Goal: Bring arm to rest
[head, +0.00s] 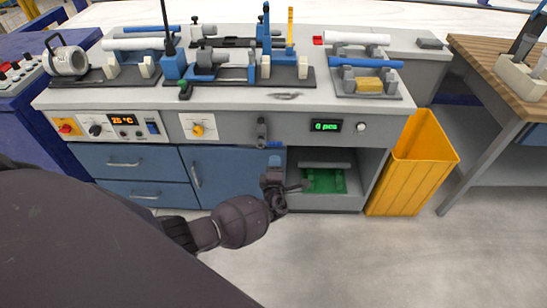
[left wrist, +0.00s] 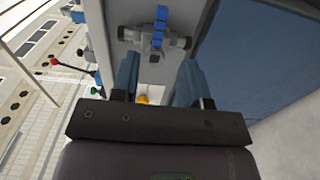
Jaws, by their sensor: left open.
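My left arm comes in from the left in the head view, and its dark wrist stands in front of the workbench (head: 235,124). The left gripper (head: 275,163) is near the blue cabinet front, below the bench edge. In the left wrist view the two blue fingers of the left gripper (left wrist: 158,78) are apart, with nothing visible held between them. A grey fitting with a blue strip (left wrist: 158,38) shows beyond the fingertips, apart from them. My right gripper is not in view.
Blue and white pipes (head: 366,62) lie in holders on the bench. An orange bin (head: 411,165) stands right of the bench. An open compartment with a green item (head: 324,181) is close right of the gripper. The floor in front (head: 345,260) is clear.

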